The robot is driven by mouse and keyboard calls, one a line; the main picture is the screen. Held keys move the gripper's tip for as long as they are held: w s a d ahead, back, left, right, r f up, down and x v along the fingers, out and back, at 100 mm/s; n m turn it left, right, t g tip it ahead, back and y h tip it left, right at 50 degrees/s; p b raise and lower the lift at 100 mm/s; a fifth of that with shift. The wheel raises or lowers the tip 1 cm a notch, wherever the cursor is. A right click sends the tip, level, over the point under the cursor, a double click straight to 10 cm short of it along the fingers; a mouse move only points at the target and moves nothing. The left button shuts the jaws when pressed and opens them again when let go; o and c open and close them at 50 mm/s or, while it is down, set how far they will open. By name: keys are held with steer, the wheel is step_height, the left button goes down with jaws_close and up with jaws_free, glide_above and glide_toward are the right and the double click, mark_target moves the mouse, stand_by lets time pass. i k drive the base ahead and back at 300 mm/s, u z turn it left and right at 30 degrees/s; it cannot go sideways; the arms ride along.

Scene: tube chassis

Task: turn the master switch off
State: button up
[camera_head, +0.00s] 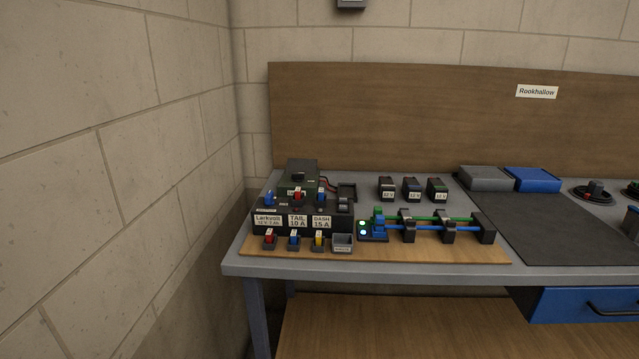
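A black block (303,229) with white labels reading "Larkvolt", "TAIL 10 A" and "DASH 15 A" stands at the left of the workbench. Blue and red pieces stick up from its top. At its right end is a black part with a grey top (343,205), possibly the master switch; its position is too small to tell. A dark green and black box (298,178) with red and black leads sits behind. To the right, a small dark panel (371,239) shows two lit pale lights. No gripper shows in this view.
Fuse-like pieces and a grey tray (342,243) line the front of the wooden board (430,254). Green and blue tubes (461,229) run through black holders. Three small labelled blocks (412,188) stand behind. A dark mat (560,228) lies right; a wall (165,130) bounds the left.

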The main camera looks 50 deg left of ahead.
mark_target(269, 198)
steer(key=z, duration=0.05)
steer(key=i, duration=0.55)
steer(key=u, duration=2.05)
